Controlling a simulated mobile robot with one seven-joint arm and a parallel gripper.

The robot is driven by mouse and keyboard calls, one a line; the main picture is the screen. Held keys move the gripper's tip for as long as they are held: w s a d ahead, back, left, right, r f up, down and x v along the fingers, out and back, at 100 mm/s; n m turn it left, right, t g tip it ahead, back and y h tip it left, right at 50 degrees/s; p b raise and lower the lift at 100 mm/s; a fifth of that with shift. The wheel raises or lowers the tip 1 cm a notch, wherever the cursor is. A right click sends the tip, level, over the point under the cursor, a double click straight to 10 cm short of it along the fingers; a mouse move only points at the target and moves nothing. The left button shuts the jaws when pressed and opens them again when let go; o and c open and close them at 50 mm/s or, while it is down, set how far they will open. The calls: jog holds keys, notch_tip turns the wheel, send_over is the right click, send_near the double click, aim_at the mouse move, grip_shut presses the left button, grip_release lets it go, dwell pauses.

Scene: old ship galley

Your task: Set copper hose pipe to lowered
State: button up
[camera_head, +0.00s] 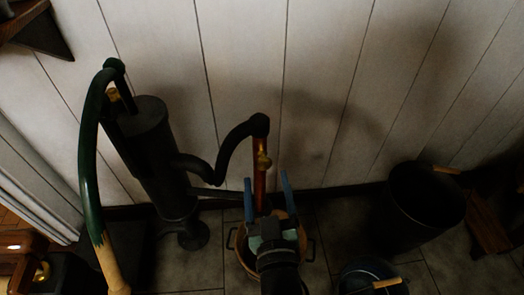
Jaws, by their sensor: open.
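The copper hose pipe (260,180) hangs upright from the end of a black curved hose (233,135), with a brass fitting near its top. Its lower part reaches down towards a round tub (240,262) with side handles on the floor. My gripper (268,184) is open, with one blue finger on each side of the pipe in this view. I cannot tell how far apart in depth they are, or whether they touch. My gripper and arm hide part of the tub and the pipe's lower end.
A black hand pump (151,150) with a green, wooden-ended handle (88,170) stands at left. A tall black bin (427,210) stands at right, and a dark bucket (366,275) is at lower right. A white plank wall (330,80) rises behind.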

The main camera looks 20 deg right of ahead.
aim_at(262, 150)
jog(key=x, duration=0.9)
jog(key=shift+w, duration=0.1)
grip_shut()
dwell(1.2)
